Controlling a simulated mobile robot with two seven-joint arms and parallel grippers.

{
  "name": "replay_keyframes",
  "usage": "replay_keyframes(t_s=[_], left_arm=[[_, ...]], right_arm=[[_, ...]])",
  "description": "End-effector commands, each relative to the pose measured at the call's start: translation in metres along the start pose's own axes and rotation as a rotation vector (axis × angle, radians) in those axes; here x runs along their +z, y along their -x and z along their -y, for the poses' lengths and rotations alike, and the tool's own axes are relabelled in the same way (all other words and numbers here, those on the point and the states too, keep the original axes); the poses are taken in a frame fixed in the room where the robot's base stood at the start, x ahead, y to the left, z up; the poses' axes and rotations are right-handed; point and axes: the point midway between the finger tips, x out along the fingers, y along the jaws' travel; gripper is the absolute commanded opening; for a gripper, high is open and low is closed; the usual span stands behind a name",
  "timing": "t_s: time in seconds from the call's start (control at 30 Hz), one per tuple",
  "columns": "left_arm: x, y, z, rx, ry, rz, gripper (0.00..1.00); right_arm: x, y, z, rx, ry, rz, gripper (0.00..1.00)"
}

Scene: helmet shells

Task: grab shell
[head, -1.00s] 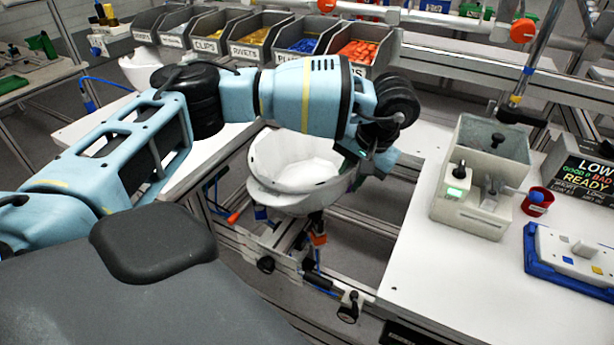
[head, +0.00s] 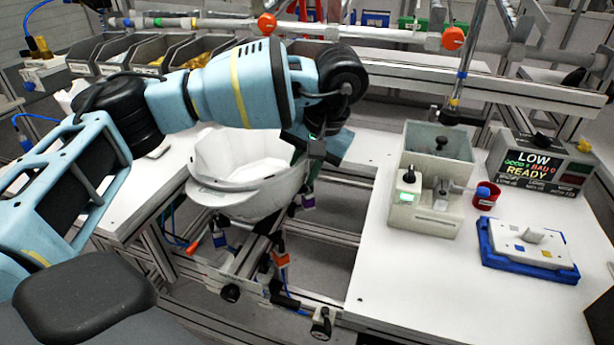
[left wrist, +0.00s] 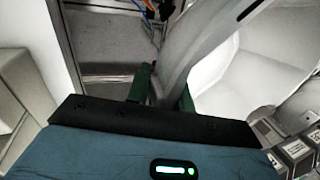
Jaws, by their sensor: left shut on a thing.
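A white helmet shell (head: 238,172) hangs open side up over the gap between two white bench tops in the head view. My left gripper (head: 306,165) is shut on the shell's right-hand wall. In the left wrist view the green fingers (left wrist: 163,88) stand on either side of the shell wall (left wrist: 188,50), and the shell's hollow inside fills the right. The fingertips are partly hidden behind the shell wall. My right gripper is not in view.
A grey box fixture (head: 438,150), a red cup (head: 486,195), a white block on a blue tray (head: 527,245) and a display box (head: 541,160) stand on the right bench. Parts bins (head: 150,52) line the back left. The right bench's front is clear.

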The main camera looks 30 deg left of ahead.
Motion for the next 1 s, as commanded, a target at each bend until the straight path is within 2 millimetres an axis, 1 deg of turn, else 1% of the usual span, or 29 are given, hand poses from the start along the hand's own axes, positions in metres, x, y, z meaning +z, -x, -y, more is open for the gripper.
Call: replay_keyframes(t_s=[0.37,0.5,0.6,0.7,0.8,1.0], left_arm=[[0.080,0.001,-0.004,0.000,-0.003,-0.003,0.00],[0.110,0.002,-0.005,-0.001,-0.002,-0.004,0.00],[0.129,0.003,-0.006,0.000,-0.001,-0.005,0.00],[0.144,0.003,-0.008,0.000,-0.001,-0.004,0.00],[0.154,0.003,-0.009,0.001,0.000,-0.003,0.00],[0.164,0.003,-0.009,0.000,0.002,-0.003,0.00]], right_arm=[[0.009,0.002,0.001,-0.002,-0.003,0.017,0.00],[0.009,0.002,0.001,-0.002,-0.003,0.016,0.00],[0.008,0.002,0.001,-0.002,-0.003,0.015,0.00],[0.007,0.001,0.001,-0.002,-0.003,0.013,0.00],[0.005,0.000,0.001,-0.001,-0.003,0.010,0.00],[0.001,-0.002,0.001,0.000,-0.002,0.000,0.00]])
